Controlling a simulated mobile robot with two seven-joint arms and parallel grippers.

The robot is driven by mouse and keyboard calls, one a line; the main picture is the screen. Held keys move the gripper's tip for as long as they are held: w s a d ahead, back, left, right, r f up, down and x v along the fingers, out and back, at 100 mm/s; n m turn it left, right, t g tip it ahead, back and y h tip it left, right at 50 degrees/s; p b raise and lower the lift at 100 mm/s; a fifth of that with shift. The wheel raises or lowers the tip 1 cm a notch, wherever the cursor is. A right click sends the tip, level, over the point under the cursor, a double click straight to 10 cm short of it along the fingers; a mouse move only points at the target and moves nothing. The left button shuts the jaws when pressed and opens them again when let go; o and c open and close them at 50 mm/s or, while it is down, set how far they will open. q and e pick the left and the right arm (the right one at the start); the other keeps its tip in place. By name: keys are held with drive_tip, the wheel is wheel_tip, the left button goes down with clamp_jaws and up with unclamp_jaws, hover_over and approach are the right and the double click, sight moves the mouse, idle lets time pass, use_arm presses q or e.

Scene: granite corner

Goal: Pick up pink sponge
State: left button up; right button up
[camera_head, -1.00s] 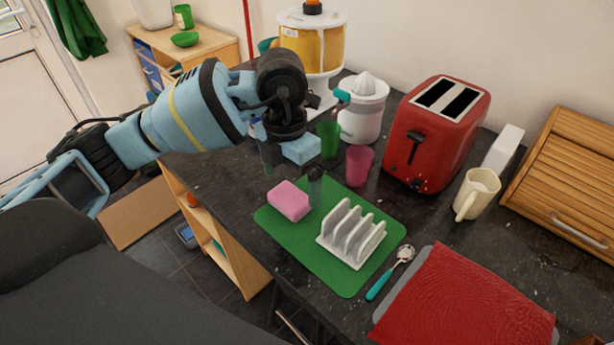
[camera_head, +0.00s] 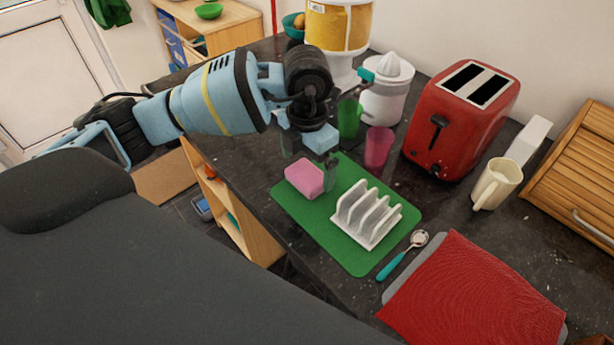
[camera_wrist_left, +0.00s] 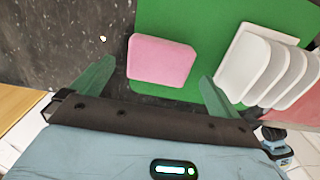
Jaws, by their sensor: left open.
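The pink sponge (camera_head: 305,179) lies on the left part of a green mat (camera_head: 356,262) on the dark counter. In the left wrist view the sponge (camera_wrist_left: 160,60) sits ahead of and between the two fingers. My left gripper (camera_head: 308,164) is open and empty, just above and behind the sponge in the head view. Its greenish see-through fingers (camera_wrist_left: 155,82) are spread on either side in the left wrist view, apart from the sponge. My right gripper is not in view.
A white toast rack (camera_head: 368,216) stands on the mat, right of the sponge. A pink cup (camera_head: 378,148), a green cup (camera_head: 349,118) and a red toaster (camera_head: 462,120) stand behind. A spoon (camera_head: 402,256) and red cloth (camera_head: 480,295) lie to the right.

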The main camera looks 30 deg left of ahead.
sight(307, 178)
use_arm(q)
drive_tip(key=shift+f, duration=1.4)
drive_tip(key=shift+w, duration=0.1)
drive_tip(key=c, duration=1.1)
drive_tip(key=shift+r, duration=0.1)
